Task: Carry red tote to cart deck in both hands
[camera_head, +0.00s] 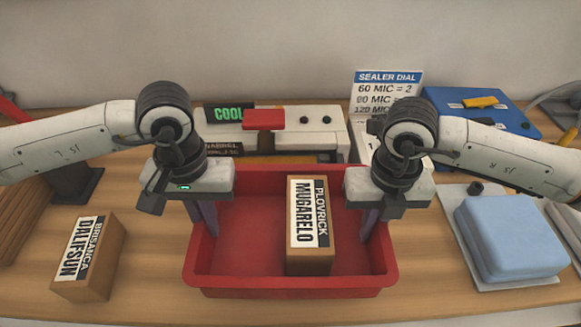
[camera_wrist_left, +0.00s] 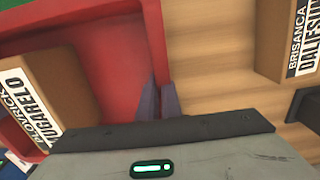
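The red tote (camera_head: 290,283) is on the wooden table in front of me, with a brown box labelled PLOVRICK MUGARELO (camera_head: 309,226) inside it. My left gripper (camera_head: 206,215) is at the tote's left wall. In the left wrist view its two fingers (camera_wrist_left: 160,100) are close together on either side of the red wall, shut on it. My right gripper (camera_head: 371,222) points down at the tote's right wall. Its fingers overlap the rim, and their gap is not clear. No cart deck shows.
A box labelled BRISANCA DALIFSUN (camera_head: 88,258) stands left of the tote. A light-blue stack (camera_head: 510,238) lies on a white board at the right. A white sealer with a red part (camera_head: 264,119) and a blue case (camera_head: 480,110) are behind.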

